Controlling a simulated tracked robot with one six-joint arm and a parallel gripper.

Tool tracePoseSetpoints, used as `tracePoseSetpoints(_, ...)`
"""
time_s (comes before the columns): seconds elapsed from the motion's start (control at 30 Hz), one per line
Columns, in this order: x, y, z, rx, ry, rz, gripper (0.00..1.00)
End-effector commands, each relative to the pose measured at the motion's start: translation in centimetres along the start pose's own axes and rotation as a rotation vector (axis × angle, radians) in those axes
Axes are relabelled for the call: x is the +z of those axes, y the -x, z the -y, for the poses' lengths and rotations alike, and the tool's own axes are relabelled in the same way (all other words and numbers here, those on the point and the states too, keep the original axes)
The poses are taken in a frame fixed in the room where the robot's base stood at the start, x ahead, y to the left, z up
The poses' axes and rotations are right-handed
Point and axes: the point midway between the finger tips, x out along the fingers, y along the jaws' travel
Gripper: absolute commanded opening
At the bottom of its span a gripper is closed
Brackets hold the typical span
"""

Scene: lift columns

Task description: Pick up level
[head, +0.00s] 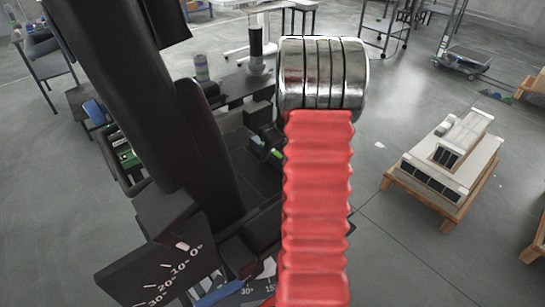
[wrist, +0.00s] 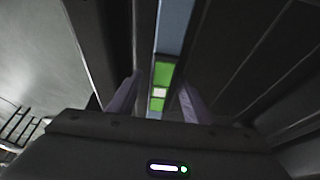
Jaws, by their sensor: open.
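In the wrist view, a long narrow bar, blue with a green middle and a small pale square, looks like the level (wrist: 163,73). It shows in the gap between the two fingers of my gripper (wrist: 160,88). The fingers are apart, one on each side of the bar. I cannot tell whether they touch it or how far beyond the tips it lies. Dark walls or panels flank it on both sides. In the head view my dark arm fills the left, and I cannot make out my gripper or the level for certain.
In the head view, a red ridged piece with chrome discs (head: 317,200) blocks the centre. A white building model (head: 452,150) sits on a wooden stand at right. A dark chair (head: 45,55) stands at upper left. Grey floor (head: 410,240) is open around the stand.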

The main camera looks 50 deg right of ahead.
Motion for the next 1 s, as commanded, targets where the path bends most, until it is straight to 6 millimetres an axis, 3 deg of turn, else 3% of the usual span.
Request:
tracePoseSetpoints(0.37,-0.02,0.03,0.03,0.0,0.001,0.0,0.45)
tracePoseSetpoints(1.0,-0.02,0.03,0.03,0.0,0.001,0.0,0.0)
